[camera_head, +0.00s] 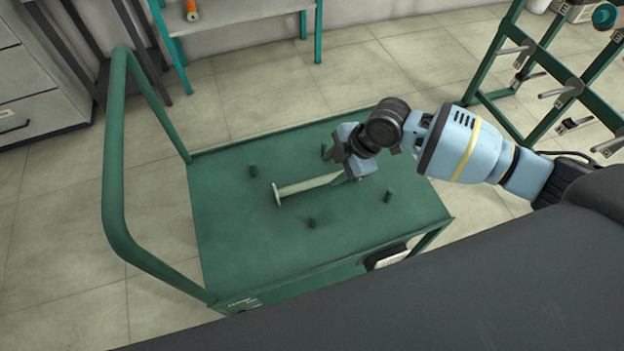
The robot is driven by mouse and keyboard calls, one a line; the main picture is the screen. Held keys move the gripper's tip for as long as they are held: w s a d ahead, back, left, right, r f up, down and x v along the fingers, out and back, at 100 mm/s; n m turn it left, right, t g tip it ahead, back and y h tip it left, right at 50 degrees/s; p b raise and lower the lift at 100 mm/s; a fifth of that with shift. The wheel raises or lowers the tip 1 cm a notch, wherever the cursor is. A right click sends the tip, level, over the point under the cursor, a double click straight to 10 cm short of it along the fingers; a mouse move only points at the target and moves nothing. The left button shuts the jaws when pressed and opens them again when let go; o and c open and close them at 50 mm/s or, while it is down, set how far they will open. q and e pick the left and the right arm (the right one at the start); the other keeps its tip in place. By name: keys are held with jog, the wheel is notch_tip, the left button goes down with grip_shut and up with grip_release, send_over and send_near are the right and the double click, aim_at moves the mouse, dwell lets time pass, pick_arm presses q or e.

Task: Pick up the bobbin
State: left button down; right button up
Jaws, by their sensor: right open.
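The bobbin (307,186) is a pale, thin spool with a flange at its left end. It lies on its side on the green cart top (232,230), and its right end is partly hidden by my right gripper. My right gripper (345,172) is open, over the right end of the bobbin. Whether its fingers touch the bobbin cannot be told. My left gripper is not in view.
Several short green pegs (312,223) stand up from the cart top around the bobbin. A tall green handle (117,160) rises at the cart's left end. A green rack with spindles (570,85) stands at the right. A teal-framed table (240,12) holds an orange spool (192,10).

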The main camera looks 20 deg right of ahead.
aim_at(320, 180)
jog(key=shift+b+x, duration=0.45)
jog(key=shift+x, duration=3.45)
jog(key=shift+d, duration=0.15)
grip_shut()
